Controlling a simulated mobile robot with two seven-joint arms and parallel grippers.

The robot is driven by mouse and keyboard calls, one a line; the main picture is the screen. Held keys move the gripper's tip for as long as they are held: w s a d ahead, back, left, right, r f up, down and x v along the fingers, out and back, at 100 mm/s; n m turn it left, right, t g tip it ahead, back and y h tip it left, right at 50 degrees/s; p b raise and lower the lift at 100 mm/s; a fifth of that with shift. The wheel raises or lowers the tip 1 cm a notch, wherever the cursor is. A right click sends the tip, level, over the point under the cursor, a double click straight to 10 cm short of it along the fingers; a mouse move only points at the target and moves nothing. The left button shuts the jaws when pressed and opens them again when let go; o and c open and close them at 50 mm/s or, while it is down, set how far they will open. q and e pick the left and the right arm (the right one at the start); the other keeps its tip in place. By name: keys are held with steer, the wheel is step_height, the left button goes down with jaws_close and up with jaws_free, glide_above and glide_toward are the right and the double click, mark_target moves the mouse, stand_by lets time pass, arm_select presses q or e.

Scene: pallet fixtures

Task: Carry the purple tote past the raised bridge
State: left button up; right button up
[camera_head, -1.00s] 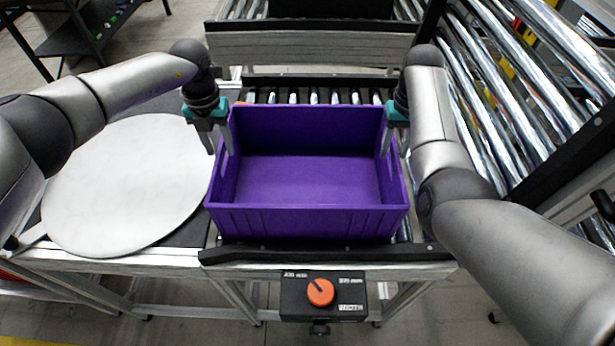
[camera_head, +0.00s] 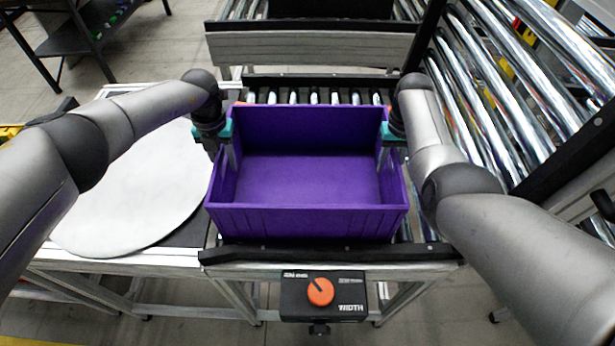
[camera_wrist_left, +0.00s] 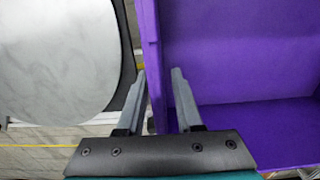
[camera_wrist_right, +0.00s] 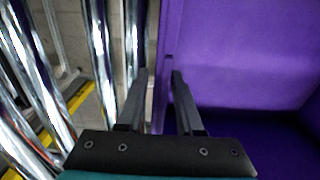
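The purple tote (camera_head: 305,222) sits on a short roller conveyor in the middle of the head view, upright and empty. My left gripper (camera_head: 222,160) is at its left wall, pointing down; in the left wrist view (camera_wrist_left: 160,72) its fingers are apart with the tote wall (camera_wrist_left: 152,40) between them. My right gripper (camera_head: 385,160) is at the right wall; in the right wrist view (camera_wrist_right: 161,72) its fingers are also apart on either side of the wall (camera_wrist_right: 170,50), with a gap showing. I cannot make out a raised bridge for certain.
A round white disc table (camera_head: 135,195) stands left of the tote. A control box with an orange knob (camera_head: 320,291) hangs at the front. An inclined roller conveyor (camera_head: 510,80) rises at the right. A grey beam (camera_head: 310,47) crosses behind the tote.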

arm_select(q)
jaws_close()
arm_select(e)
jaws_close()
stand_by(0.9)
